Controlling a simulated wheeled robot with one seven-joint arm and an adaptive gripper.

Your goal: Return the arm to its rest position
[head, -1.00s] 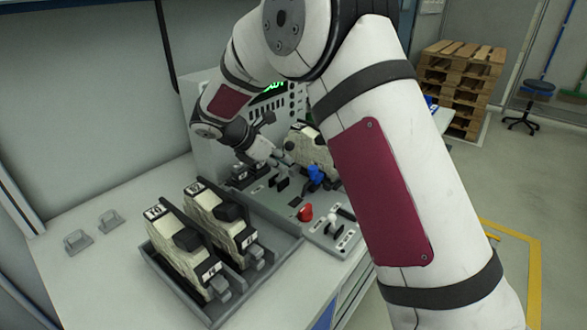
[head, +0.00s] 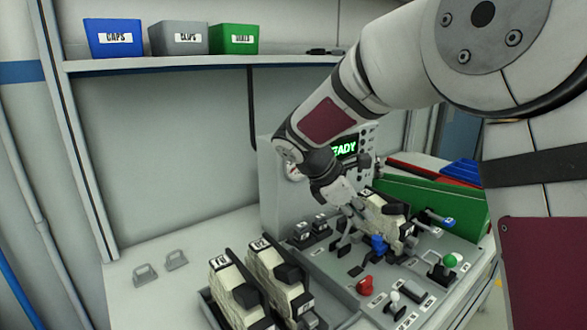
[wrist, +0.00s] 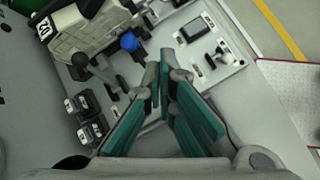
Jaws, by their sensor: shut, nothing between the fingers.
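My gripper (head: 352,208) hangs above the console (head: 345,262) at the end of my bent arm. In the wrist view its teal-padded fingers (wrist: 164,78) are closed together with nothing between them. A cream and black part (head: 385,215) sits on the console just behind and to the right of my gripper; it also shows in the wrist view (wrist: 92,28), labelled D2. I cannot tell from the head view how far my fingertips are above the console.
A blue knob (head: 379,244), a red knob (head: 366,284) and a green-topped lever (head: 450,261) stand on the console. The screen (head: 344,149) reads READY. A tray (head: 213,305) holds two cream parts. Labelled bins, one blue (head: 115,40), line the shelf (head: 200,63) above.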

